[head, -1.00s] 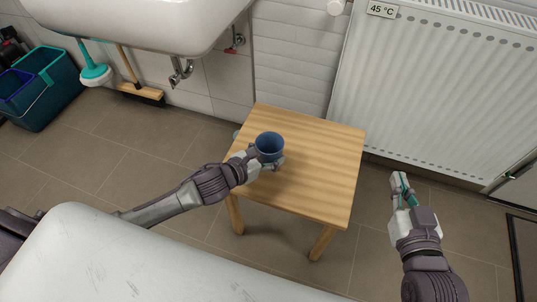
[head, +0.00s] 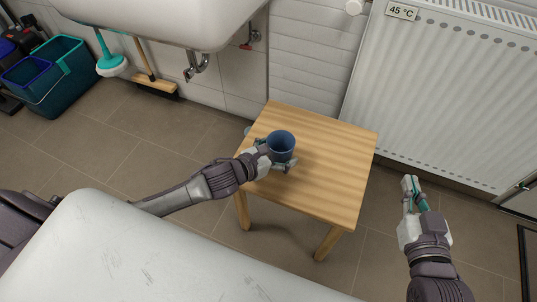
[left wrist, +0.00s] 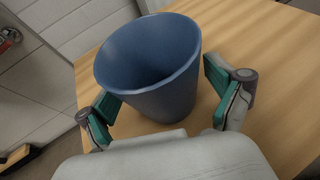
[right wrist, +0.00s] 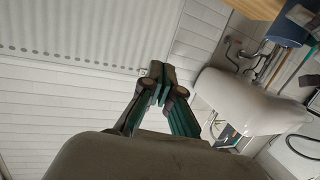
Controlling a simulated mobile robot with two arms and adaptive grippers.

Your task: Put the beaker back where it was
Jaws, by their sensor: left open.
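The blue beaker (head: 281,146) stands upright on the left part of the small wooden table (head: 335,165). In the left wrist view the beaker (left wrist: 155,70) fills the middle, its open top facing up. My left gripper (left wrist: 162,95) is open, with one teal-padded finger on each side of the beaker and a visible gap at the right finger. In the head view my left gripper (head: 276,156) reaches in low from the left around the beaker. My right gripper (head: 411,185) is empty and away to the right of the table; its fingers (right wrist: 162,82) are together in the right wrist view.
A white radiator (head: 440,95) with a 45 °C label is behind the table on the right. The table's right half is bare.

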